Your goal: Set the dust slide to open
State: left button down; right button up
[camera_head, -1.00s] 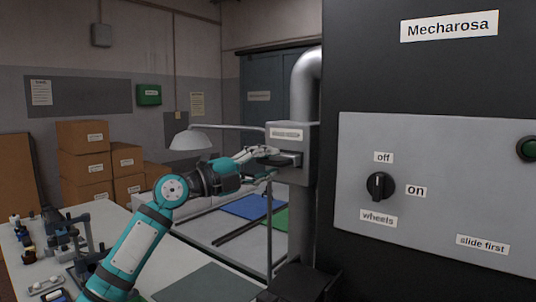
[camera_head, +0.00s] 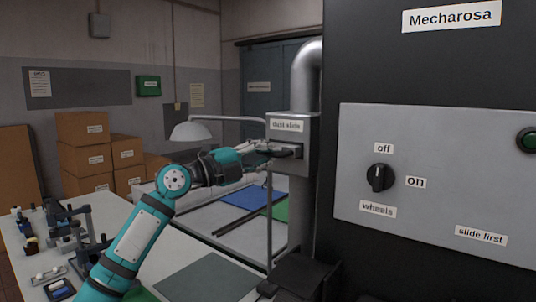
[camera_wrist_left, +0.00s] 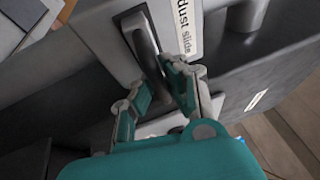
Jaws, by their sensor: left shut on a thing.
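The dust slide is a grey box (camera_head: 303,135) labelled "dust slide", on the silver duct beside the dark machine. Its dark handle (camera_head: 291,152) sticks out of the front towards the left. My left gripper (camera_head: 270,149) is at this handle and shut on it. In the left wrist view the fingers (camera_wrist_left: 157,82) lie on both sides of the dark handle (camera_wrist_left: 143,42), next to the "dust slide" label (camera_wrist_left: 184,25). The fingers hide part of the handle. My right gripper is not in view.
A lamp (camera_head: 191,131) arches behind my left arm. The bench (camera_head: 175,235) holds small tools at left. Cardboard boxes (camera_head: 82,157) stand behind.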

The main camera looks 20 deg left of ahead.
pick_arm(q)
jog(key=s+a+b, duration=0.2)
jog(key=s+b, duration=0.3)
jog(key=s, duration=0.1)
jog(key=shift+s+f, duration=0.25)
jog(key=shift+f, duration=0.05)
jog(key=c, duration=1.8)
grip_release()
jog(key=shift+a, duration=0.1)
jog(key=o, duration=0.5)
jog(key=shift+s+a+r, duration=0.2)
jog(key=shift+s, duration=0.1)
jog(key=shift+c, duration=0.2)
jog(key=v, duration=1.2)
